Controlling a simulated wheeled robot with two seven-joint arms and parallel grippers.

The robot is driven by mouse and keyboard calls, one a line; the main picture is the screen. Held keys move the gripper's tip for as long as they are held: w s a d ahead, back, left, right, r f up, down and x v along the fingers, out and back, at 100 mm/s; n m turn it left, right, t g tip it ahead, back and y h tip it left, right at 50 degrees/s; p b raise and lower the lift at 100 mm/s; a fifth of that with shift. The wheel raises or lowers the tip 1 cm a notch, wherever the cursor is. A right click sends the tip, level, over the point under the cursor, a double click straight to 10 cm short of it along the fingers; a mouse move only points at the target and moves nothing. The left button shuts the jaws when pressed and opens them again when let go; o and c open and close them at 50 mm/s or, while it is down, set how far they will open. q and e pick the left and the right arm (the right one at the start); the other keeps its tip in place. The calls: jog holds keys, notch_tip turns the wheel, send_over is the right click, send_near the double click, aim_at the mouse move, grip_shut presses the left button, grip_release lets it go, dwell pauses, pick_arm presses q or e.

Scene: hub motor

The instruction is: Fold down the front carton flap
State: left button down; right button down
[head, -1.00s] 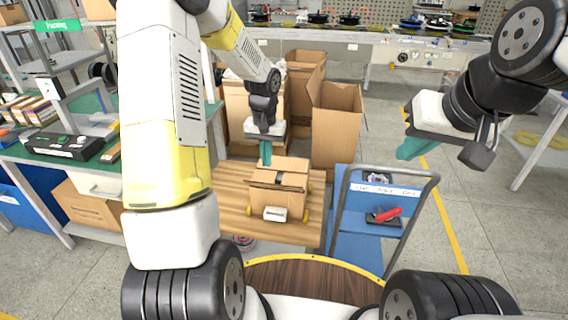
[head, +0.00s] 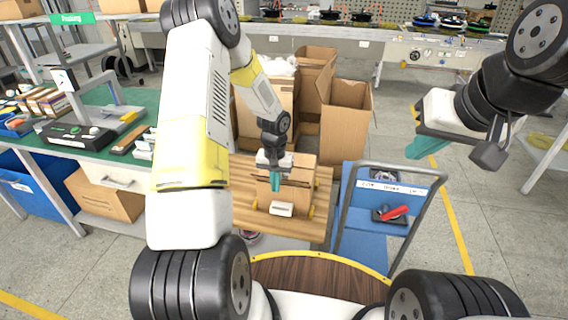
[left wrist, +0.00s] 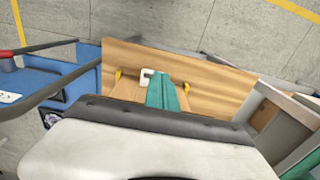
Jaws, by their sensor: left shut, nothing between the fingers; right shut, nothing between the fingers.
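The small brown carton (head: 298,192) sits on a wooden bench top (head: 240,212), with a white piece (head: 281,209) at its near side. My left gripper (head: 275,186) is shut and empty, with teal fingers pointing down over the carton's near upper part. Its arm and fingers hide part of the carton's top, so I cannot tell how the front flap lies or whether the fingers touch it. In the left wrist view, the teal fingers (left wrist: 167,94) are beside the white piece (left wrist: 146,77); the wrist hides most of the carton. My right gripper (head: 427,148) is shut and empty, off to the right.
Yellow pieces (head: 311,211) stand beside the carton. A blue cart (head: 357,248) with a grey handle and a red-handled tool (head: 394,213) stands right of the bench. Tall open cartons (head: 346,130) stand behind. A green-topped workbench (head: 118,98) is at the left.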

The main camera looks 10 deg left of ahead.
pick_arm(q)
jog(key=shift+w+f, duration=0.1)
dwell(0.3)
jog(key=shift+w+d, duration=0.1)
jog(key=shift+w, duration=3.4)
jog(key=shift+w+f, duration=0.2)
jog(key=shift+w, duration=1.5)
jog(key=shift+w+d+r, duration=0.1)
jog(key=shift+w, duration=0.2)
jog(key=w, duration=0.6)
jog(key=shift+d+r, duration=0.1)
